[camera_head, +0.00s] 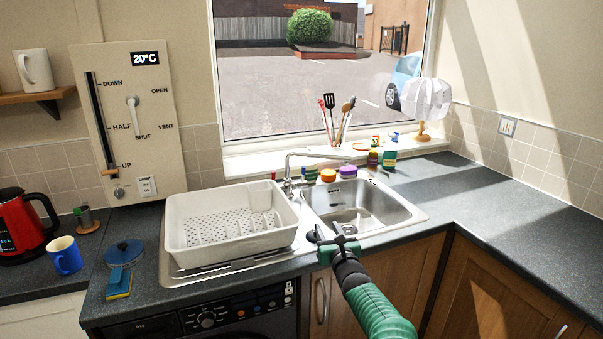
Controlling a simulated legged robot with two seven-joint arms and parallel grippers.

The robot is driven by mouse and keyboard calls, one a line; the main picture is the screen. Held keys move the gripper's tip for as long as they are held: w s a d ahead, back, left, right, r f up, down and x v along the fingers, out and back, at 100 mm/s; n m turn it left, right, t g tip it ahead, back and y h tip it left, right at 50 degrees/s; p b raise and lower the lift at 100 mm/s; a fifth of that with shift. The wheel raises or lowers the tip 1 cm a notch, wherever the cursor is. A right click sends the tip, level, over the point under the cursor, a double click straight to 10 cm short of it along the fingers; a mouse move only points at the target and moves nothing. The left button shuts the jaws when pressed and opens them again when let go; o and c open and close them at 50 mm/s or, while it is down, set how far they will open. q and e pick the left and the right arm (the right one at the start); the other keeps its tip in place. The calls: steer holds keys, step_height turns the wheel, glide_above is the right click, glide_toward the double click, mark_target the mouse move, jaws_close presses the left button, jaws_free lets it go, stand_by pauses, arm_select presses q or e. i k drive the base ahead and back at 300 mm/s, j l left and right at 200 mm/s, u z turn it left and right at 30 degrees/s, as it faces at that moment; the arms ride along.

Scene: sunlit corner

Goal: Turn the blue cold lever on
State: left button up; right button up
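The silver tap (289,184) stands behind the sink, and its spout reaches right over the basin. A small red part shows just left of the tap base. A small blue-green patch shows just right of it; I cannot tell whether it is the blue cold lever or a thing behind, so the lever's position is unclear.
A white dish rack (232,226) stands left of the sink basin (360,208). The right counter is clear.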

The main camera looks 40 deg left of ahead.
mark_target(303, 183)
steer(key=i+j, duration=0.25)
steer(key=j, duration=0.15)
steer(key=i+j, duration=0.25)
steer(key=j, duration=0.2)
steer(key=i+j, duration=0.25)
steer(key=j, duration=0.15)
steer(key=i+j, duration=0.25)
steer(key=j, duration=0.15)
